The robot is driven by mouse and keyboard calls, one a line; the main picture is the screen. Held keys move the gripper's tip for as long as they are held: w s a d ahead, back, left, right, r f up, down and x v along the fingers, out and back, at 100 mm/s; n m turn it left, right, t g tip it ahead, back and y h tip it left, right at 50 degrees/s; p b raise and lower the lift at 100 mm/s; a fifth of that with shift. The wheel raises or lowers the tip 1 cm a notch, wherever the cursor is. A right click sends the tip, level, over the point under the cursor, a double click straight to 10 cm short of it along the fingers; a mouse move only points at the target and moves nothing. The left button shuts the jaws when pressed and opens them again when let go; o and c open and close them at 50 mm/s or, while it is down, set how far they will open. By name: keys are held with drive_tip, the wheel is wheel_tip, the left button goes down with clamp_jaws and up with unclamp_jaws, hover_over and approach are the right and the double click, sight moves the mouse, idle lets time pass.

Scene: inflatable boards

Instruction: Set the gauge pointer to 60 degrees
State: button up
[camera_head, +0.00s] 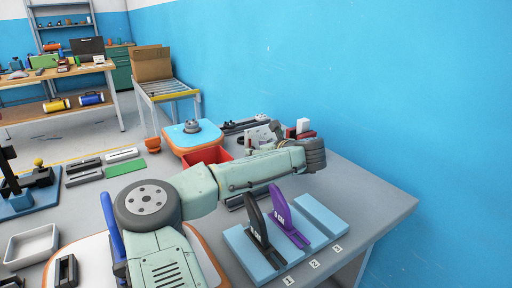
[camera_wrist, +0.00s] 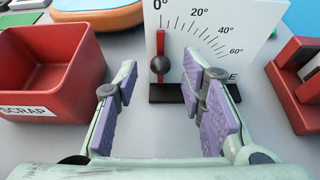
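The gauge (camera_wrist: 202,62) is a white upright plate on a black base, with a scale marked 0°, 20°, 40° and 60°. In the wrist view the knob shows between the fingers, beyond the left tip and close to the right one; I cannot tell any contact. In the head view the white gauge plate (camera_head: 258,135) is partly hidden by my arm.
A red SCRAP bin (camera_wrist: 52,62) stands left of the gripper, and a red holder (camera_wrist: 298,85) stands to the right. A light blue slotted board (camera_head: 318,214) with black and purple upright pieces lies at the table's front. A blue wall (camera_head: 330,70) runs behind.

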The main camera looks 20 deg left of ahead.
drive_tip(key=shift+w+a+f, duration=0.25)
drive_tip(key=shift+w+a, duration=0.15)
drive_tip(key=shift+a, duration=0.1)
drive_tip(key=shift+c, duration=0.4)
clamp_jaws()
